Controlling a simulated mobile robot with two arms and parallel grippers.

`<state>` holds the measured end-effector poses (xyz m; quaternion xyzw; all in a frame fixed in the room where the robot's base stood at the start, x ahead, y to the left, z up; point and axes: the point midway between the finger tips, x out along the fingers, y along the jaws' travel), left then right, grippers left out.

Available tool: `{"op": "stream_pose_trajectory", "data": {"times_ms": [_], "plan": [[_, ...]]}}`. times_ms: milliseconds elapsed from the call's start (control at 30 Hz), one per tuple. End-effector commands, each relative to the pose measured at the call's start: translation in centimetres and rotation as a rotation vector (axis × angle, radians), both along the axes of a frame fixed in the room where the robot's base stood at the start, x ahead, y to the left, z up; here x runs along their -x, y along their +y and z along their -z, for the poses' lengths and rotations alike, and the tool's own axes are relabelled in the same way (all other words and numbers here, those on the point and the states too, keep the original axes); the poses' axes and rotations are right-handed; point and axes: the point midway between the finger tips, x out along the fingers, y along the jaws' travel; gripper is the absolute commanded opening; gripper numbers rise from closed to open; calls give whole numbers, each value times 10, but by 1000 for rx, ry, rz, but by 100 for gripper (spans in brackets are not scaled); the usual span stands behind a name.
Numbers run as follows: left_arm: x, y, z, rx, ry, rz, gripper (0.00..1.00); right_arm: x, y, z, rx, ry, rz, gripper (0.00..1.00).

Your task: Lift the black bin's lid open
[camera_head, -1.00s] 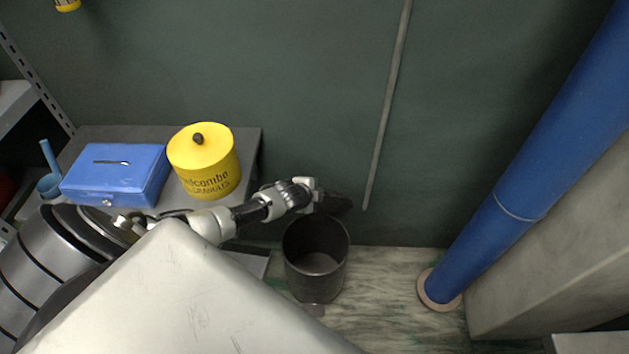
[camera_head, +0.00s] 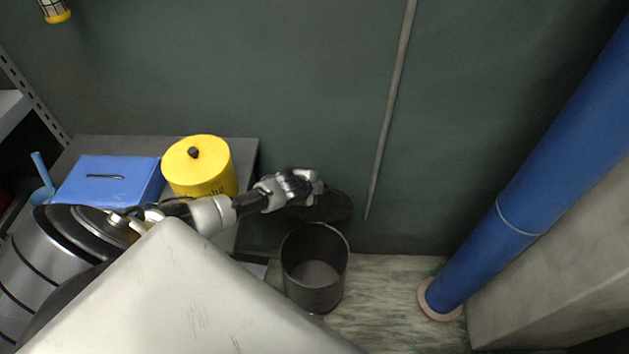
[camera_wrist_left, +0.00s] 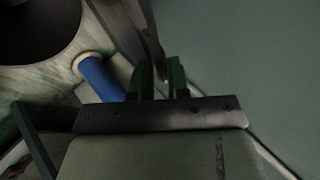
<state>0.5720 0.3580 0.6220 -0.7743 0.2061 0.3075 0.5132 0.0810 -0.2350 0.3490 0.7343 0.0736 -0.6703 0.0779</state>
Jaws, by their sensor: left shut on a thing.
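The black bin (camera_head: 316,292) stands on the floor against the wall, with its round mouth uncovered. Its dark lid (camera_head: 330,207) is raised up behind the mouth, close to the wall, with its flat face partly visible. My left gripper (camera_head: 312,184) is at the lid's upper left edge and is shut on it. In the left wrist view, the green-edged fingers (camera_wrist_left: 160,77) close around the lid (camera_wrist_left: 143,35), seen nearly edge-on. The bin (camera_wrist_left: 82,38) shows at the upper left there. My right gripper is not in view.
A yellow canister (camera_head: 200,168) and a blue box (camera_head: 108,180) stand on a dark table (camera_head: 245,150) at the left. A blue pipe (camera_head: 540,180) rises at the right. A thin grey pipe (camera_head: 391,110) runs down the wall. The floor (camera_head: 390,290) right of the bin is clear.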

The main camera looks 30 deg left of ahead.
Motion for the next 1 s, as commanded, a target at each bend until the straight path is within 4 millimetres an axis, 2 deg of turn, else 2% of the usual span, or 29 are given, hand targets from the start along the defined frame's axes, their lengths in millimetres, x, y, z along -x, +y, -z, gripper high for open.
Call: {"op": "stream_pose_trajectory", "data": {"times_ms": [33, 100, 367, 467, 567, 700, 800, 1000], "plan": [[-2, 1, -3, -2, -7, 1, 21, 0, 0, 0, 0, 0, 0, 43], [-2, 1, -3, -1, -6, 0, 31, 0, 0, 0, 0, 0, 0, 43], [-1, 1, -2, 0, -3, 0, 31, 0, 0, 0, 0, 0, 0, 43], [-1, 1, -7, -1, -3, 1, 31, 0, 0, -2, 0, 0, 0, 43], [-1, 1, -20, -2, -5, 1, 31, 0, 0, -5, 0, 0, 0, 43], [-2, -1, -49, -2, -8, 3, 31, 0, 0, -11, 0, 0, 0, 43], [-2, -28, -60, 4, -7, 4, 31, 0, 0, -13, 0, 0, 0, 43], [-3, -70, -84, 3, -6, 4, 31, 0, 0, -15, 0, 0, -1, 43]]}}
